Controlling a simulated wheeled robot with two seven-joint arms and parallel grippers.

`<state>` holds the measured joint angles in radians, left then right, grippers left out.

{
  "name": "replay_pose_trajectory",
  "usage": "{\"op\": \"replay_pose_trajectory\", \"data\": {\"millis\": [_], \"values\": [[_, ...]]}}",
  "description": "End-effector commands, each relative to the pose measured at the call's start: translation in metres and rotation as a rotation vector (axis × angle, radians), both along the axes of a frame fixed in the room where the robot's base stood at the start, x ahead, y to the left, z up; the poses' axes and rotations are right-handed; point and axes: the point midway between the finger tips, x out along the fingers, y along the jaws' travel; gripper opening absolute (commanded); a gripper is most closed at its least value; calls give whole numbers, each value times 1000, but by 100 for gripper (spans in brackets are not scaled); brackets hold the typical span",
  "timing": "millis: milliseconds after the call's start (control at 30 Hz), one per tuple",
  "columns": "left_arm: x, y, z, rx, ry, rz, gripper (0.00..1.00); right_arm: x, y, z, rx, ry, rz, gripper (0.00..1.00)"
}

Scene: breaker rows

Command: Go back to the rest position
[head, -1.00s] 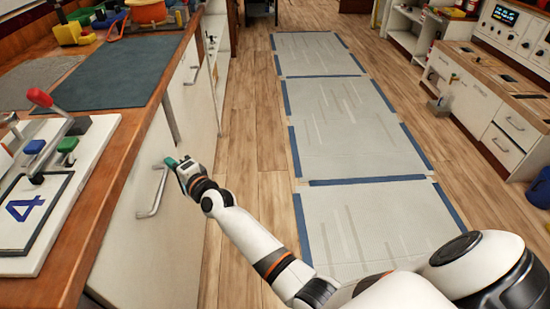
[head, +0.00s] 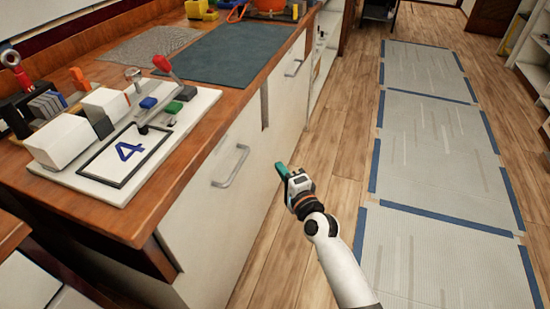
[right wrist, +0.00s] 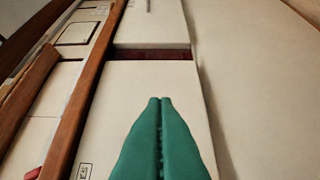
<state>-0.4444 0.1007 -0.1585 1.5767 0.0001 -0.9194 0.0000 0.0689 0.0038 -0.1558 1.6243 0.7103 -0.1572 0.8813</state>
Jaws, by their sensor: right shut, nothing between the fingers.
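My right gripper (head: 283,172) is in the middle of the head view, low beside the front of the white cabinet. Its green fingers (right wrist: 160,140) are together with nothing between them in the right wrist view. In the head view it appears to the right of a cabinet handle (head: 231,166), apart from it. My left gripper is not in view. The breaker board (head: 70,178) lies on the wooden counter at the left, marked with a blue 4. It carries a red-tipped lever (head: 162,63), a blue switch (head: 148,103) and a green switch (head: 172,107).
The wooden counter (head: 215,105) runs along the left, with a dark mat (head: 225,52) and a grey mat (head: 152,45) on it. Floor panels edged with blue tape (head: 435,180) lie to the right. The wooden floor between is clear.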

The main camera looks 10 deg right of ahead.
Motion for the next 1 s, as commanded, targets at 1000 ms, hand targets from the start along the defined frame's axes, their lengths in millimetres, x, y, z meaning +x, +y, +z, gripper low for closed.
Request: {"op": "replay_pose_trajectory", "data": {"millis": [1000], "values": [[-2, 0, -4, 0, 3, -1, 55, -282, -51, -309, -1317, 649, 750, 0]]}}
